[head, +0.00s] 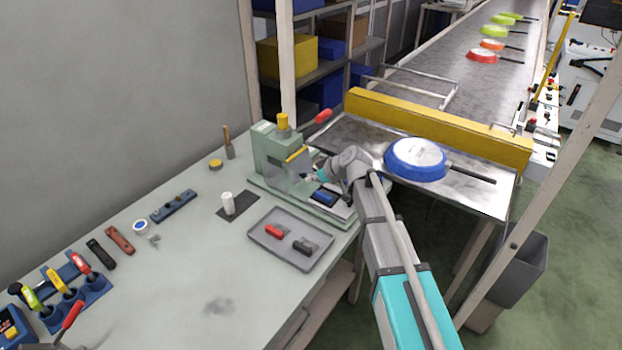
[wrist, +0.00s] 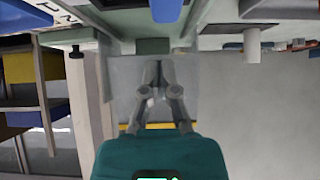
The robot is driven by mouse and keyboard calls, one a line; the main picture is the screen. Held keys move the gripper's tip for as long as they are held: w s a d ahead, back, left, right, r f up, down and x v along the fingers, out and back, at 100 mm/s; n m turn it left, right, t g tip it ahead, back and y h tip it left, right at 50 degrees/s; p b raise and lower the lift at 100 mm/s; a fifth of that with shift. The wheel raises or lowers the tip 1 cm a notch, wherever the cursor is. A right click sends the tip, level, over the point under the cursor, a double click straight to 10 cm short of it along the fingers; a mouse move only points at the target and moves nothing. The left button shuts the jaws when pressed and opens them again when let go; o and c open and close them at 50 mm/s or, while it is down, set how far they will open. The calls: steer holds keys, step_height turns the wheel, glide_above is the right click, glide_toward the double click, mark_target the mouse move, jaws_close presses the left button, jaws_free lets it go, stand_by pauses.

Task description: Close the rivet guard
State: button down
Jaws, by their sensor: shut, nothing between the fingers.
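The green rivet press (head: 265,146) stands at the far right end of the bench. Its guard looks like a see-through panel with a yellow edge strip (head: 297,154) on the side towards my arm. In the wrist view the panel is a pale grey sheet with the yellow strip (wrist: 122,127) across it. My gripper (head: 308,177) is at the guard's front, beside the press; its fingers (wrist: 158,92) are shut and empty, over the panel. I cannot tell whether they touch it. My arm partly hides this area, and how far the guard is closed is unclear.
A grey tray (head: 262,238) with a red and a black part lies in front of the press. A blue pan (head: 415,160) sits on the conveyor end at right, near my arm. A red-knobbed lever (head: 323,116) sticks out above the press.

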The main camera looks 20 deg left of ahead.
steer(key=shift+b+x, duration=0.4)
steer(key=shift+x, duration=0.5)
steer(key=shift+a, duration=0.25)
